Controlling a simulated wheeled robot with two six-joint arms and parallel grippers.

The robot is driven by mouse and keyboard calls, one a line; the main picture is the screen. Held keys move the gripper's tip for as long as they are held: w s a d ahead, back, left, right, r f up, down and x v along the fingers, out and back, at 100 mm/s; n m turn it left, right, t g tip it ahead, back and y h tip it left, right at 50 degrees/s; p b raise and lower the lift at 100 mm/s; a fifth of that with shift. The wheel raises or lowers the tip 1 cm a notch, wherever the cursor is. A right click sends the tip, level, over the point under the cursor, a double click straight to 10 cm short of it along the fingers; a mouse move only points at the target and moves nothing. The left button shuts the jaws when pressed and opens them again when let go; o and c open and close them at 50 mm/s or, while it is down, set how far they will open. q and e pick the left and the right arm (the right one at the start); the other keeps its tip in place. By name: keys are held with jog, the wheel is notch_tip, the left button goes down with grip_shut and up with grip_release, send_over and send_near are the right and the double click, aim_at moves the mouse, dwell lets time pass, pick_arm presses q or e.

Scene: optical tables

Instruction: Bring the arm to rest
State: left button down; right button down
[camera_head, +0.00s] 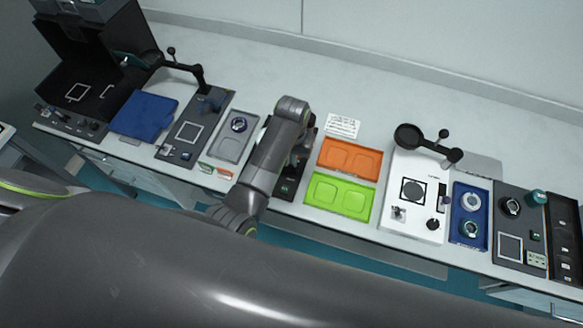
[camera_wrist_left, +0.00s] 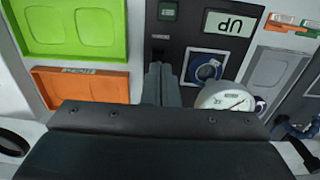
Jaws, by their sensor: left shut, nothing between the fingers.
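My left arm (camera_head: 270,155) reaches over the bench from the front in the head view, and its upper part hides most of the left gripper. In the left wrist view the left gripper (camera_wrist_left: 161,84) has its two dark fingers together, with nothing between them. It is above a dark instrument panel (camera_wrist_left: 170,52) with a small display (camera_wrist_left: 231,24). A round white dial gauge (camera_wrist_left: 226,97) is just right of the fingers. I cannot tell whether the fingers touch the panel. My right gripper is not in view.
An orange tray (camera_head: 350,141) and a green tray (camera_head: 323,186) are right of the arm. A grey tray (camera_head: 233,148) is left of it. A white instrument (camera_head: 391,219) with a black raised arm stands further right. The bench behind is clear.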

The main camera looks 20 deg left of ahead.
pick_arm(q)
jog(key=shift+s+r, duration=0.1)
jog(key=shift+r, duration=0.25)
dwell(0.3)
jog(key=s+a+r+n+t+y, duration=0.1)
jog(key=s+a+r+t, duration=0.1)
jog(key=s+a, duration=1.35)
jog(key=s+a+r+t, duration=0.2)
jog(key=s+r, duration=0.5)
jog(key=s, duration=0.4)
notch_tip(320, 180, down, 34)
jog(key=a+g+b, duration=0.1)
jog(key=g+b, duration=0.1)
jog(key=b, duration=0.6)
jog(key=s+f+b, duration=0.3)
jog(key=s+f, duration=0.4)
jog(key=f, duration=0.3)
jog(key=s+d+f+b, duration=0.1)
jog(key=s+f+b, duration=0.2)
jog(key=s+f, duration=0.5)
notch_tip(320, 180, down, 3)
jog(key=shift+d+f+g, duration=0.15)
jog(key=shift+f+g, duration=0.05)
jog(key=shift+g, duration=0.2)
